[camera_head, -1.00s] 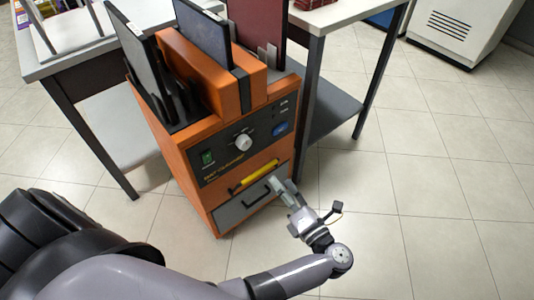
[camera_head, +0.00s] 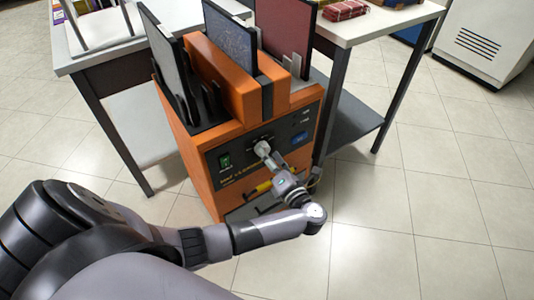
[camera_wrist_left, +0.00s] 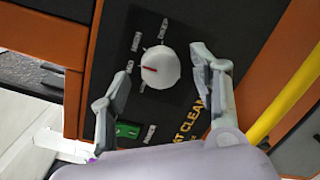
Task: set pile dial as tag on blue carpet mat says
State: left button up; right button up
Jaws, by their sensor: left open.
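The pile dial (camera_wrist_left: 160,68) is a round white knob with a red pointer mark on the machine's dark panel (camera_head: 240,155). In the left wrist view the pointer mark lies roughly level, with small labels around the knob, too small to read surely. My left gripper (camera_head: 272,160) is open at the dial. In the left wrist view its two fingers (camera_wrist_left: 160,64) stand on either side of the knob, with gaps visible. The blue carpet mat (camera_head: 231,42) stands upright in the machine's top, between a grey mat and a red mat. I cannot make out its tag.
The orange cleaning machine (camera_head: 200,180) has a green switch (camera_wrist_left: 128,130), a blue button (camera_head: 299,137) and a yellow handle (camera_wrist_left: 288,98) on its front. Tables (camera_head: 341,30) stand close behind and beside it. The tiled floor (camera_head: 420,190) at the right is clear.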

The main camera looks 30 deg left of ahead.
pick_arm(q)
jog(key=shift+w+a, duration=0.35)
jog(key=shift+a, duration=0.3)
jog(key=shift+c, duration=0.3)
jog(key=shift+d, duration=0.1)
jog(key=c, duration=1.1)
